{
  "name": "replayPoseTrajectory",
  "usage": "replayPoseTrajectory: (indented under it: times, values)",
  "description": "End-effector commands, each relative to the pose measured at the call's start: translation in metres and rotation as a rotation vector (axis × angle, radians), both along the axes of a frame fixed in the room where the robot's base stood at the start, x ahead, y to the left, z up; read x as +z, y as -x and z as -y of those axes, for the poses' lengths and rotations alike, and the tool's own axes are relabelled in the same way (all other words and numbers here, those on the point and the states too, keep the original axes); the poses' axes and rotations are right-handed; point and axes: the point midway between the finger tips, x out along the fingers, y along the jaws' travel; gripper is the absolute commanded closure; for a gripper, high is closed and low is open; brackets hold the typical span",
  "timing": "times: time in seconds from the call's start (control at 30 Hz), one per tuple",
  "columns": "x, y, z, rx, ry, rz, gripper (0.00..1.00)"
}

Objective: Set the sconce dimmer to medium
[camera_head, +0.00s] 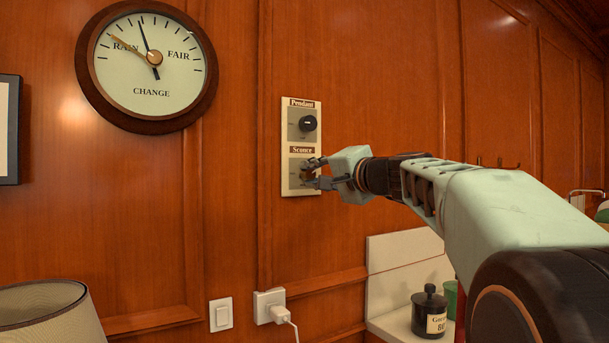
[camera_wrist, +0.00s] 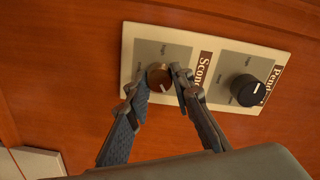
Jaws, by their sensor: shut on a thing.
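The dimmer panel (camera_head: 287,145) is a pale plate on the wood wall with two knobs, labelled Pendant above and Sconce below. The sconce knob (camera_wrist: 159,77) is brown and round with a light pointer mark; in the head view my fingers largely cover it. My gripper (camera_head: 314,172) reaches in from the right, and in the wrist view its two fingers (camera_wrist: 157,88) are shut on the sconce knob, one on each side. The black pendant knob (camera_head: 308,123) sits above, untouched. It also shows at the right in the wrist view (camera_wrist: 247,90). Small scale words around the sconce knob are too blurred to read surely.
A round barometer (camera_head: 148,80) hangs at upper left. Below the panel are a white switch (camera_head: 221,314) and a plugged-in socket (camera_head: 270,306). A lampshade (camera_head: 45,312) stands at lower left, and a dark jar (camera_head: 429,311) on a pale counter at lower right.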

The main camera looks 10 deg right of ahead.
Motion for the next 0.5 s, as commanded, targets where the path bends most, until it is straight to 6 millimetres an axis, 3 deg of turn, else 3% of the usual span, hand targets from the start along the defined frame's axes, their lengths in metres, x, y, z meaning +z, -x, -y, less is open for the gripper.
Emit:
replayPoseTrajectory:
  times: [0.5]
  values:
    - [0.0011,0.0000,0.0003,-0.001,-0.455,-0.188,1.00]
